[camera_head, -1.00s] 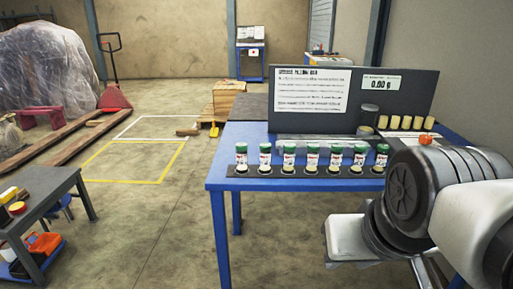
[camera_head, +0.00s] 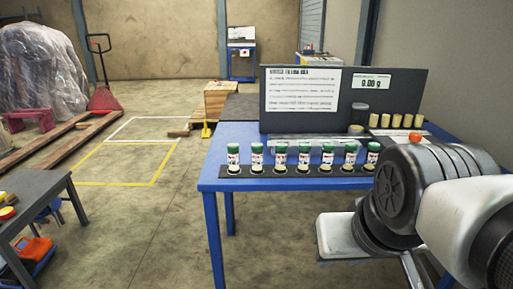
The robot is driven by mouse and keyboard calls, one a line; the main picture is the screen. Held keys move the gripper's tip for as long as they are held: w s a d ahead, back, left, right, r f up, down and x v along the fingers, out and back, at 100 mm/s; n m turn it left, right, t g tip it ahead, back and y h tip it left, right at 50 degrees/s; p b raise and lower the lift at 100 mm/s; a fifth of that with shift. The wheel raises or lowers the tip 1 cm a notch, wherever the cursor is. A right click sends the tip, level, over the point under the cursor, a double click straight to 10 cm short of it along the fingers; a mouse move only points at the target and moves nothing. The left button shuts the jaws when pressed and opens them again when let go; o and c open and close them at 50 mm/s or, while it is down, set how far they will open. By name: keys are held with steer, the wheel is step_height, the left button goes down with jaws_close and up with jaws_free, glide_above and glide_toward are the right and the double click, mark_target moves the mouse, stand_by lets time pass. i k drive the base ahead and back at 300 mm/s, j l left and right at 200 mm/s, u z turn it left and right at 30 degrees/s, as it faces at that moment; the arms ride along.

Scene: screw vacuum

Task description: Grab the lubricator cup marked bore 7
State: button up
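Several small cups or bottles with green tops and white-and-red labels stand upright in a row along a dark strip (camera_head: 243,171) on the blue table (camera_head: 209,181). The leftmost one (camera_head: 233,155) and the rightmost one (camera_head: 373,154) are the ends of the row. A pale round disc sits at the foot of most of them. The labels are too small to read, so I cannot tell which is marked bore 7. My arm fills the lower right, close to the row's right end. My gripper's fingers do not show.
A dark panel (camera_head: 409,95) with a printed sheet (camera_head: 303,89) and a display (camera_head: 377,83) stands behind the row. A low dark table (camera_head: 38,190) is at left; the floor between is clear.

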mark_target(349, 156)
steer(key=l+u, duration=0.15)
steer(key=l, duration=0.5)
steer(key=l+u, duration=0.2)
steer(key=l, duration=0.4)
steer(key=k+l+u, duration=0.15)
steer(key=l, duration=0.5)
steer(key=i+j, duration=0.15)
steer(key=i, duration=0.55)
steer(key=i+j, duration=0.15)
steer(key=i, duration=0.55)
